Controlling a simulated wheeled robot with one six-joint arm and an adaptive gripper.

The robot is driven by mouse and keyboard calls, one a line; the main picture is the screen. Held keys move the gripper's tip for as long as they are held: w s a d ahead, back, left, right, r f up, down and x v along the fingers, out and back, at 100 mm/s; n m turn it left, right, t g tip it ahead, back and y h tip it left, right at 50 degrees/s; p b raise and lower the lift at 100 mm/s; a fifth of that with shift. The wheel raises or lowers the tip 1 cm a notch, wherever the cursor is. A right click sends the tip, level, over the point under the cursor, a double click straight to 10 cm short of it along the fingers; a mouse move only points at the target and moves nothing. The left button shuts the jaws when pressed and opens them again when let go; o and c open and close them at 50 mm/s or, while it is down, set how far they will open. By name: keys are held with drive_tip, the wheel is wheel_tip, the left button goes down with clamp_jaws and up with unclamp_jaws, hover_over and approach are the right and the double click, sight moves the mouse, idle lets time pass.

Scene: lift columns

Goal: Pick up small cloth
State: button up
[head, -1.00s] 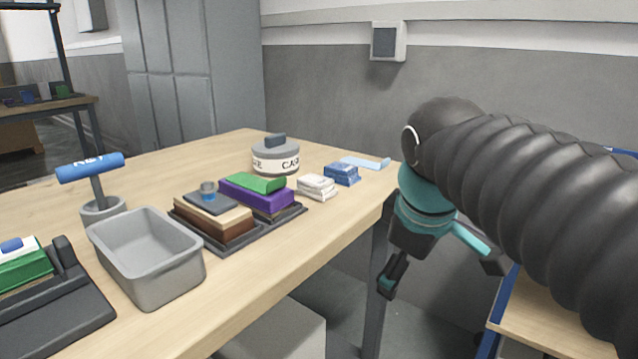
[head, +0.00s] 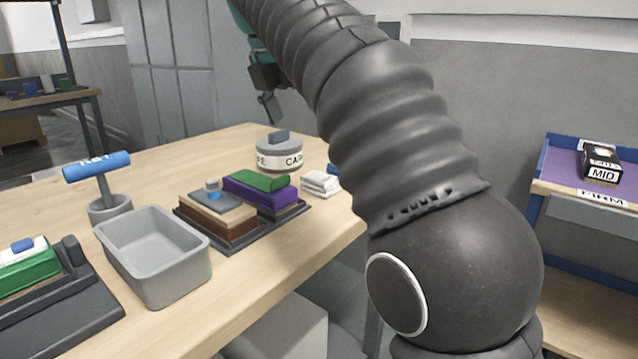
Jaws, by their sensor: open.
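A small white folded cloth-like stack (head: 320,183) lies on the table to the right of the dark tray. A sliver of a blue folded item (head: 334,170) shows just behind it; my arm hides the rest. The flat light-blue piece seen earlier behind these is now hidden by my arm. I cannot tell for sure which of these is the small cloth. My gripper (head: 268,95) is raised above the far side of the table, above the round grey container, and is partly hidden by my arm. It is open, with nothing visible in it.
A round lidded container (head: 279,155) stands near the back edge. A dark tray (head: 262,231) holds coloured blocks. A grey bin (head: 155,272) and a blue-handled tool (head: 98,170) stand to the left. A shelf (head: 570,185) with a black box (head: 600,163) is at right.

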drive_tip(key=b, duration=0.2)
hover_over(320, 177)
drive_tip(key=s+a, duration=0.1)
drive_tip(key=s, duration=0.2)
drive_tip(key=f, duration=0.7)
drive_tip(key=shift+w+a, duration=0.2)
drive_tip(key=shift+w, duration=0.05)
drive_tip(key=shift+w+b+x, duration=0.2)
drive_tip(key=shift+b+x, duration=0.1)
drive_tip(key=shift+x, duration=1.15)
drive_tip(key=shift+w+b+x, duration=0.2)
drive_tip(key=shift+b+x, duration=0.05)
drive_tip(key=shift+x, duration=1.15)
drive_tip(key=shift+r, duration=0.15)
drive_tip(key=c, duration=1.2)
